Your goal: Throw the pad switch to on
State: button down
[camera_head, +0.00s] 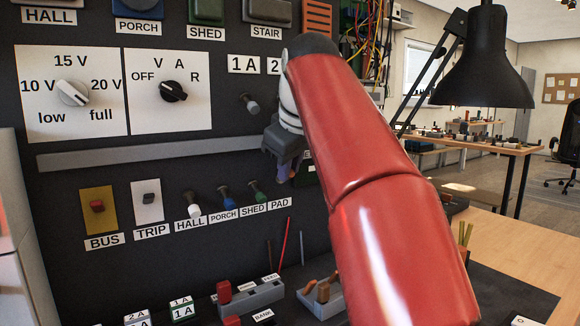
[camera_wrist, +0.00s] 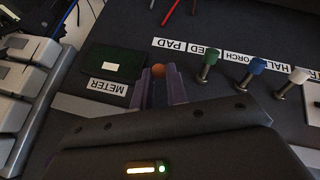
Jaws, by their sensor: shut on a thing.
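The pad switch is a small lever with an orange tip (camera_wrist: 158,71), seen in the wrist view between my purple fingers near the PAD label (camera_wrist: 172,45). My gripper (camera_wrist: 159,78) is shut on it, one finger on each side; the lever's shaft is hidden. In the head view my gripper (camera_head: 284,172) is at the panel above the PAD label (camera_head: 280,203), and it and my red arm hide most of the switch. I cannot tell the lever's exact tilt.
The neighbouring shed lever, green (camera_head: 256,191), porch lever, blue (camera_head: 228,198), and hall lever, white (camera_head: 193,205), stick out with tips downward, left of my gripper. A dark green meter (camera_wrist: 118,63) sits close on the other side. A grey rail (camera_head: 150,153) runs above the levers.

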jog(key=c, duration=1.4)
grip_release()
jog(key=shift+s+d+r+b, duration=0.65)
jog(key=shift+s+b, duration=0.1)
jog(key=shift+s, duration=1.65)
jog(key=shift+s+d+r+b, duration=0.6)
jog(key=shift+s+r+b, duration=0.15)
jog(key=shift+s, duration=1.65)
jog(key=shift+s+d+r+b, duration=0.65)
jog(key=shift+s+b, duration=0.15)
jog(key=shift+s, duration=1.6)
